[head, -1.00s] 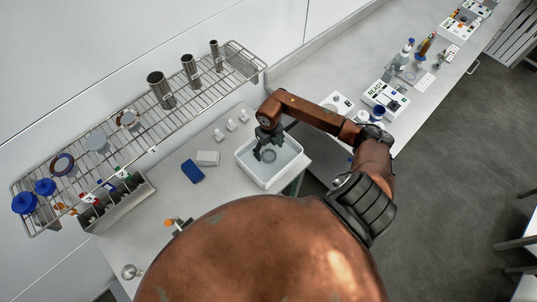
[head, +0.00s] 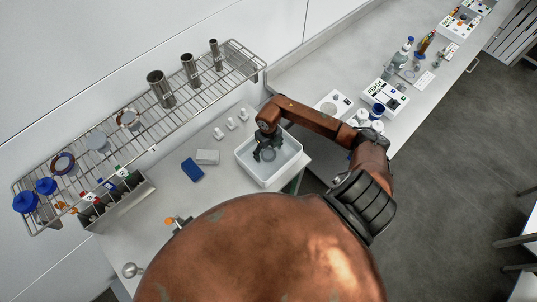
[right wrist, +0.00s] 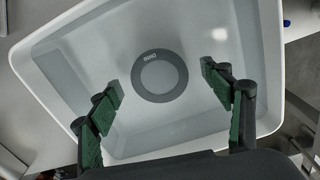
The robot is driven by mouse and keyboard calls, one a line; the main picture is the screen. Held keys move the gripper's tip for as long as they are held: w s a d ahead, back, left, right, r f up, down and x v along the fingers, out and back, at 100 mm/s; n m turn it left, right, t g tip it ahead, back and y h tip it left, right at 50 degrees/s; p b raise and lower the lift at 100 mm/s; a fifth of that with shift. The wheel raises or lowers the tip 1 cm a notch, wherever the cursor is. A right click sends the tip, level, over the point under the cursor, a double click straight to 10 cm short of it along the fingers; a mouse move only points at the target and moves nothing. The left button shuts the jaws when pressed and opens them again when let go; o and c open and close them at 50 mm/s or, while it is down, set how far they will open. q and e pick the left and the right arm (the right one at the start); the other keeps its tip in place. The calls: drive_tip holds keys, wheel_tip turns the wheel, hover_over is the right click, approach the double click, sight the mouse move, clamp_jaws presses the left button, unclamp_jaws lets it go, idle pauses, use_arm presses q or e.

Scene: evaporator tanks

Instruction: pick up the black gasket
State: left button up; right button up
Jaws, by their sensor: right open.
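The black gasket is a flat dark grey ring (right wrist: 160,94) with a small pale label on its upper edge. It lies inside a white tray (right wrist: 45,82), and the floor of the tray shows through its hole. In the head view the gasket (head: 269,155) is a small grey ring beside my right gripper (head: 264,153), in the tray (head: 256,180). In the right wrist view my right gripper (right wrist: 162,95) is open and empty, with one finger on each side of the gasket and apart from it. My left gripper is not in view.
A wire shelf (head: 140,137) with metal cylinders stands along the wall. A bench (head: 340,60) with instruments is at the right. The tray walls surround the gasket.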

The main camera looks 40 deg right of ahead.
drive_tip(key=shift+c, duration=0.4)
drive_tip(key=c, duration=0.8)
